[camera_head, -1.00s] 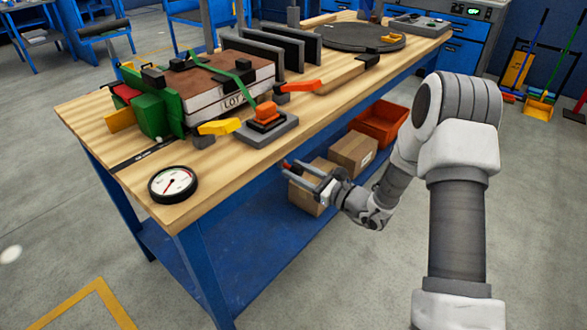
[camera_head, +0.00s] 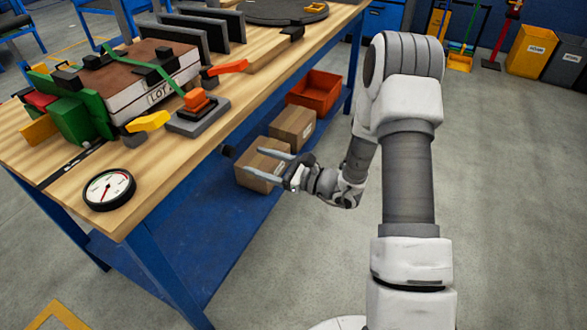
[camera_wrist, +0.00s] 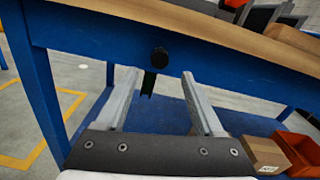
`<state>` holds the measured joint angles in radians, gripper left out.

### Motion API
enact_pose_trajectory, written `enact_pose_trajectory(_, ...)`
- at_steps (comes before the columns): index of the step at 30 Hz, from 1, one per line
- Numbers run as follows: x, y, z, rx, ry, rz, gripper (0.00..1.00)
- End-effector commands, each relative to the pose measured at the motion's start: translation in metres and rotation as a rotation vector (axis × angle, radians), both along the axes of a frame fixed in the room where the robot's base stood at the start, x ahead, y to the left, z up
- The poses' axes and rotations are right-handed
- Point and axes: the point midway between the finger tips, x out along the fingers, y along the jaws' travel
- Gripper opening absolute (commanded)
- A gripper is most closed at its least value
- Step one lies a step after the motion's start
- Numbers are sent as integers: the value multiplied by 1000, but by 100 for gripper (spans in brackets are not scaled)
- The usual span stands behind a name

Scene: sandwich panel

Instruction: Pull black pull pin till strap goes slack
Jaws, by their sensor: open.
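A round black knob (camera_wrist: 159,57), which looks like the pull pin, sits on the blue rail under the tabletop edge in the wrist view. A dark strip hangs below it. It also shows small and dark in the head view (camera_head: 228,151). My gripper (camera_wrist: 159,75) is open and empty, its two fingers pointing at the rail with the knob between and just above their tips. In the head view my gripper (camera_head: 253,160) is beside the table's front side, below the top. A green strap (camera_head: 158,68) crosses the brown-topped block marked LOT (camera_head: 155,95); its tension is hard to tell.
A dial gauge (camera_head: 109,190), a yellow handle (camera_head: 148,121) and an orange-topped grey block (camera_head: 197,112) sit on the wooden tabletop (camera_head: 160,165). Cardboard boxes (camera_head: 293,127) and an orange bin (camera_head: 315,91) stand on the blue lower shelf. The floor at right is open.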

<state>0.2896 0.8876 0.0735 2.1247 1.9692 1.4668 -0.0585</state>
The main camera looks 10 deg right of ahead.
Motion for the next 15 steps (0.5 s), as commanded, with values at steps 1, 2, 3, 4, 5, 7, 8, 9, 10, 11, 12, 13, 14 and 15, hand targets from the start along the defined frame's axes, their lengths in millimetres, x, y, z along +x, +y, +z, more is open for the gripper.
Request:
enact_pose_trajectory(1,-8,-12,2,-1,3,-5,69)
enact_pose_trajectory(2,-12,-18,2,0,2,-6,69)
enact_pose_trajectory(3,-18,-26,2,0,2,-5,69)
enact_pose_trajectory(4,-23,-32,2,0,4,-6,69)
enact_pose_trajectory(5,-27,-38,2,1,3,-5,69)
enact_pose_trajectory(7,-36,-50,1,-1,3,-5,69)
enact_pose_trajectory(8,-40,-54,1,-1,3,-5,69)
enact_pose_trajectory(9,-45,-60,1,1,3,-4,69)
enact_pose_trajectory(10,-48,-64,1,2,3,-4,69)
enact_pose_trajectory(11,-51,-68,1,0,2,-4,69)
enact_pose_trajectory(12,-54,-72,1,0,3,-3,69)
enact_pose_trajectory(13,-56,-74,0,-1,2,-2,69)
enact_pose_trajectory(14,-58,-77,0,-1,2,-2,69)
enact_pose_trajectory(15,-60,-79,0,-1,0,-2,69)
